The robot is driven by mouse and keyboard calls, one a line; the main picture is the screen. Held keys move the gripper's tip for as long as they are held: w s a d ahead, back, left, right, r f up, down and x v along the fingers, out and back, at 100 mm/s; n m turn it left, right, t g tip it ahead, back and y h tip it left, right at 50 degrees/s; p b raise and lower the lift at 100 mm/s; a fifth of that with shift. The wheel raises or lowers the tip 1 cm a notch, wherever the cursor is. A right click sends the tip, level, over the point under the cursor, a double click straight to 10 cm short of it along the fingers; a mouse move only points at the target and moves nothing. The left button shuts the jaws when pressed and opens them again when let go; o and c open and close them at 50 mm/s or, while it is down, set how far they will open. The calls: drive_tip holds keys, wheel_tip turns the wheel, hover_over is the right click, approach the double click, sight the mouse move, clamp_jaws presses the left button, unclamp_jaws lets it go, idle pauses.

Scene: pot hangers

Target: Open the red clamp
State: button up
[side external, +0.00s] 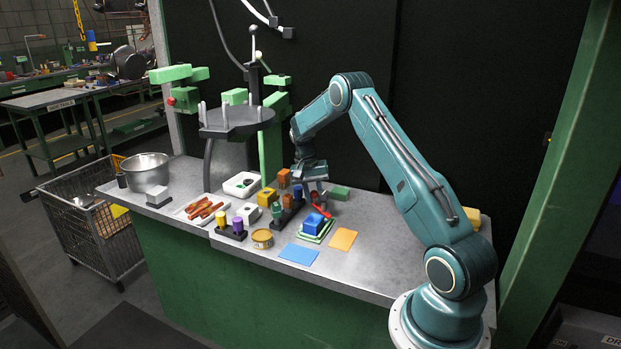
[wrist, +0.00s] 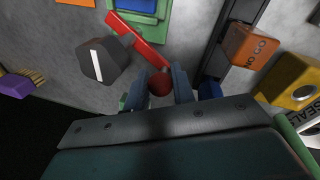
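The red clamp shows in the wrist view as a slanting red bar (wrist: 140,42) running from upper left toward my fingers. A round dark red knob (wrist: 160,84) sits just below the bar's lower end; whether they join is hidden. My gripper (wrist: 164,82) has its two fingers apart, with the red knob between them and a small gap at the right finger. In the side external view the red clamp (side external: 321,211) is beside the blue block, below my gripper (side external: 318,194). Finger contact is too small to tell there.
A dark hexagonal knob (wrist: 102,62) with a white mark is close left of my fingers. An orange block (wrist: 250,48) and a yellow block (wrist: 292,82) are to the right. A blue block (side external: 314,223), blue sheet (side external: 298,255) and orange sheet (side external: 343,239) lie in front.

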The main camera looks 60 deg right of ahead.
drive_tip(key=shift+c, duration=1.2)
drive_tip(key=shift+w+a+n+h, duration=0.2)
drive_tip(key=shift+a+n, duration=0.25)
drive_tip(key=shift+n, duration=0.55)
drive_tip(key=shift+w+a+n+h, duration=0.15)
drive_tip(key=shift+a+n, duration=0.25)
drive_tip(key=shift+n, duration=0.6)
drive_tip(key=o, duration=0.9)
drive_tip(key=shift+r, duration=0.15)
drive_tip(key=v, duration=1.3)
drive_tip(key=shift+s+a+r, duration=0.1)
drive_tip(key=shift+r, duration=0.2)
